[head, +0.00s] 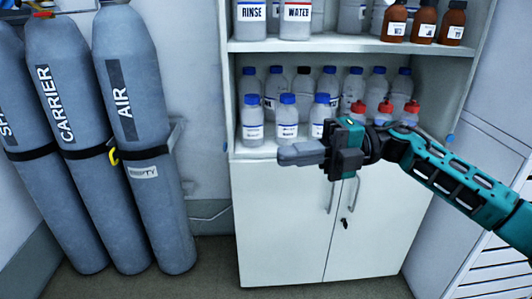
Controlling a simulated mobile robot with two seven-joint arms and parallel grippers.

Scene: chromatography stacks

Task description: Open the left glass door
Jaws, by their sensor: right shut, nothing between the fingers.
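A white cabinet (236,170) stands in the middle of the head view, with bottle shelves above and two solid lower doors. I cannot make out a clear glass pane or the left glass door's edge in front of the shelves. My right gripper (284,155) comes in from the right. It is shut and empty, its fingers pointing left in front of the cabinet near the bottom shelf's front edge. Whether it touches anything I cannot tell. It hides part of the lower doors' top. My left gripper is not in view.
Several blue-capped bottles (288,118) and red-capped bottles (384,112) stand on the lower shelf. Brown bottles (423,22) and white-labelled bottles stand above. Strapped grey gas cylinders (135,110) stand at the left. Bare floor (215,265) lies in front.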

